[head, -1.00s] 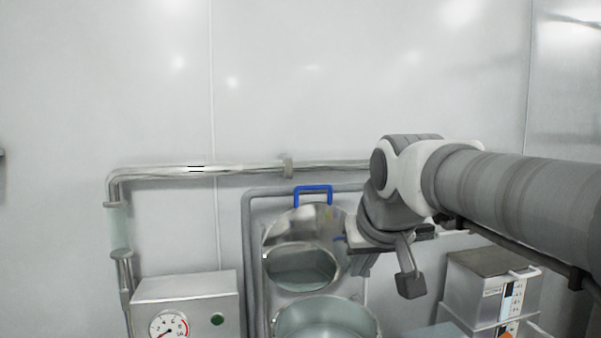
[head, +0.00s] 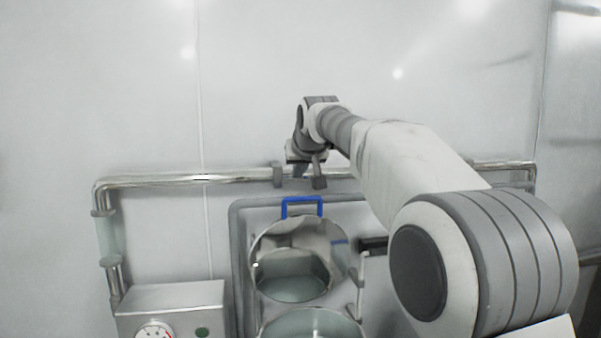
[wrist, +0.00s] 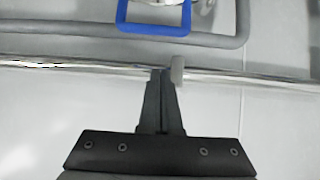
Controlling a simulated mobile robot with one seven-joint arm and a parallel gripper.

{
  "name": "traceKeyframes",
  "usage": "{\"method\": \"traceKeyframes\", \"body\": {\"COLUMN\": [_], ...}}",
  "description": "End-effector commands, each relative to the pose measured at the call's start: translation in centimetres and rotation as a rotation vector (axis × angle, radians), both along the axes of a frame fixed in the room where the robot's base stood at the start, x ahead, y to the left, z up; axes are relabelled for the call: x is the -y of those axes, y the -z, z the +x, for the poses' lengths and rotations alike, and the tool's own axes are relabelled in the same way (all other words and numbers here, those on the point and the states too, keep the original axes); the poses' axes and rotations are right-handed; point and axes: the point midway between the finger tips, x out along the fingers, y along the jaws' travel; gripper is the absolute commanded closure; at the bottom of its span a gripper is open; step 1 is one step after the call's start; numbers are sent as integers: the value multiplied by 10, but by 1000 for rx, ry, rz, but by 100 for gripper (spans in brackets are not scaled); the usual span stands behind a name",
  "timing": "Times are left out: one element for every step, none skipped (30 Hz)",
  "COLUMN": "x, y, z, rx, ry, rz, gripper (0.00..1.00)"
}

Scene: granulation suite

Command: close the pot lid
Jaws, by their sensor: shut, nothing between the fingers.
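The pot lid (head: 318,236) is a round, shiny steel disc standing open, tilted up behind the pot, with a blue handle (head: 302,201) at its top. The pot (head: 312,324) shows its open mouth at the bottom edge of the head view; its lower part is out of frame. My gripper (head: 298,174) is above and behind the blue handle, near the wall pipe, and apart from the lid. In the wrist view my gripper (wrist: 162,72) has its fingers together and empty, and the blue handle (wrist: 153,29) lies beyond the fingertips at the top.
A steel pipe (head: 200,179) runs along the wall; in the wrist view the pipe (wrist: 90,67) passes close to the fingertips. A grey pipe (head: 236,260) frames the lid. A gauge box (head: 172,305) stands at lower left. The wall above is clear.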

Motion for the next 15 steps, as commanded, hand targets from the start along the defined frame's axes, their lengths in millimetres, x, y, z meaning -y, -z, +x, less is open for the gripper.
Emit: {"method": "traceKeyframes", "body": {"x": [-2,-3,-4,-5,-6,-7,-8,-9,-10,-11,-12,-13,-11,-11,-10], "y": [5,9,13,17,19,24,27,31,34,37,40,44,44,45,46], "z": [9,13,20,25,29,35,40,44,50,54,58,64,58,54,50], "rx": [-5,-5,-5,-5,-5,-5,-4,-5,-4,-5,-4,-4,0,-1,0], "ry": [0,0,0,0,1,1,1,1,1,1,1,1,1,1,1], "rz": [-1,-1,-1,-1,-2,-2,-1,-2,-1,-2,-1,-1,-1,-1,-1], "gripper": [100,100,100,100,100,100,100,100,100,100,100,100,100,100,100]}}
